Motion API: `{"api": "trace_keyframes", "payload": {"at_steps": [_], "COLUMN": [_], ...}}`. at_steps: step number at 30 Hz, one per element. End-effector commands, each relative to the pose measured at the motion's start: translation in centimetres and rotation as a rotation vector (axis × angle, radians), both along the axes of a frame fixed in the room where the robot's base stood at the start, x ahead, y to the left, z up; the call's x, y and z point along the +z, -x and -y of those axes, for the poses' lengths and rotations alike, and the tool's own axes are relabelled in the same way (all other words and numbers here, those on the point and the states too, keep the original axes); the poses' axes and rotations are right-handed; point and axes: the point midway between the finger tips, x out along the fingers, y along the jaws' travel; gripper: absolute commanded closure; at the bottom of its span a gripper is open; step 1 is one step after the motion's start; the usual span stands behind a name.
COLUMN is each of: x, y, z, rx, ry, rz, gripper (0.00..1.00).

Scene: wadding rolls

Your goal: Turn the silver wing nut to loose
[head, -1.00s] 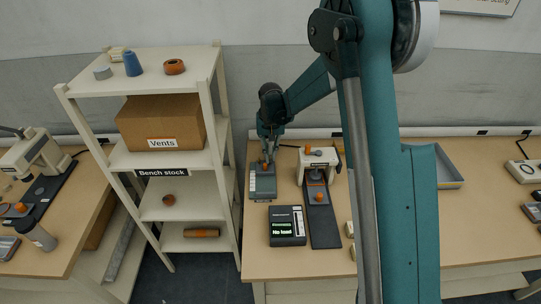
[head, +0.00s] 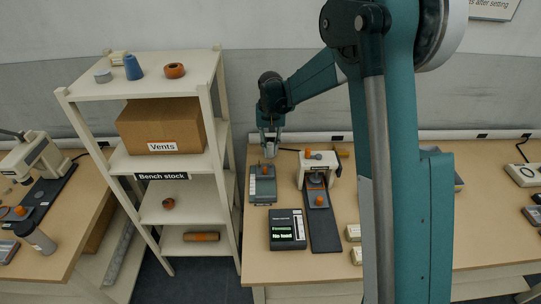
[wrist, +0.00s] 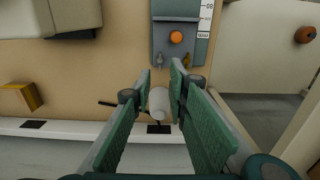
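A grey gauge unit (head: 262,188) with an orange knob stands at the back left of the middle table. In the wrist view its top edge carries a silver wing nut (wrist: 160,60) and, to the right, a brass-coloured one (wrist: 186,60). The silver nut's exact angle is too small to tell. My gripper (head: 270,150) is above the rear of the unit. In the wrist view its green-padded fingers (wrist: 160,68) are apart, with the silver nut just beyond the tips. A pale cylinder (wrist: 158,103) shows between the fingers; I cannot tell whether they touch it.
A white press (head: 318,165) on a dark base stands right of the unit. A black display box (head: 287,230) is in front. A shelf rack (head: 182,160) rises to the left. A yellow block (wrist: 28,95) lies near the wall.

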Motion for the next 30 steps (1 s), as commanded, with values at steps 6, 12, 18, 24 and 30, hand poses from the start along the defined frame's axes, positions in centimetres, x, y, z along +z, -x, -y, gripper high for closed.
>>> {"api": "trace_keyframes", "payload": {"at_steps": [6,12,18,24,30], "x": [3.5,5.5,6.3,6.3,6.3], "y": [0.0,0.0,0.0,0.0,0.0], "z": [0.0,0.0,0.0,0.0,0.0], "rx": [0.0,0.0,0.0,0.0,0.0], "ry": [0.0,0.0,0.0,0.0,0.0], "rz": [0.0,0.0,0.0,0.0,0.0], "gripper": [0.83,0.83,0.83,0.83,0.83]}}
